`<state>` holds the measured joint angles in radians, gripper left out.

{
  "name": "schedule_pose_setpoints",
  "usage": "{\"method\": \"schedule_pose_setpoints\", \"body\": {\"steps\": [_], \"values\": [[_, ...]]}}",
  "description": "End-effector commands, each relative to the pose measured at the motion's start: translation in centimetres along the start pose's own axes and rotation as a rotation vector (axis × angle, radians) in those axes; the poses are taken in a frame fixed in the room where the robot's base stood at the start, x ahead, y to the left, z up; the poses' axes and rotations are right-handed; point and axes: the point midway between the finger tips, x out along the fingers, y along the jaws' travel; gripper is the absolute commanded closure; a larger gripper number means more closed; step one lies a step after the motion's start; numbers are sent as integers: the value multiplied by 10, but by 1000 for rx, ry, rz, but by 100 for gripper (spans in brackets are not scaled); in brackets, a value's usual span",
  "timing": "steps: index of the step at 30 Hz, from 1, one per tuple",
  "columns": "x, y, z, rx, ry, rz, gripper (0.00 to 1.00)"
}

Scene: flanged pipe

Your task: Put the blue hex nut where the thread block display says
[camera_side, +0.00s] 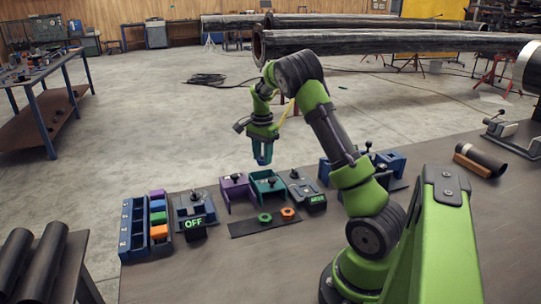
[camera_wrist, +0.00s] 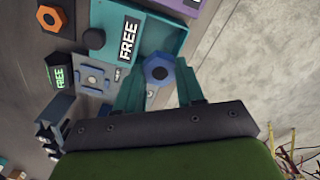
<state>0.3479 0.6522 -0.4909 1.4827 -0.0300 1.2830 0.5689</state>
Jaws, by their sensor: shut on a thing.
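The blue hex nut (camera_wrist: 158,68) with a dark centre hole shows between the fingertips in the wrist view. My gripper (camera_wrist: 160,84) has teal fingers and is shut on it. In the side view my gripper (camera_side: 263,160) hangs above the fixtures, apart from the bench; the nut is hard to make out there. In the wrist view a small black display (camera_wrist: 60,77) shows green letters that seem to read FREE, beside a grey-blue block (camera_wrist: 95,78). The teal fixture (camera_wrist: 155,35) bears a FREE label. In the side view a left display (camera_side: 194,224) reads OFF; the right display (camera_side: 316,199) is too small to read.
A purple fixture (camera_side: 236,192) and a teal fixture (camera_side: 268,186) stand side by side. A green nut (camera_side: 265,218) and an orange nut (camera_side: 288,212) lie on a dark strip (camera_side: 248,226) in front. A blue rack (camera_side: 132,232) and coloured blocks (camera_side: 158,217) stand at left.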

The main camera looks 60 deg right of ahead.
Motion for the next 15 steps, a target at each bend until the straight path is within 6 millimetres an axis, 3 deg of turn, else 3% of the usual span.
{"method": "schedule_pose_setpoints", "body": {"steps": [15], "values": [[27,0,0,1,-2,1,88]]}}
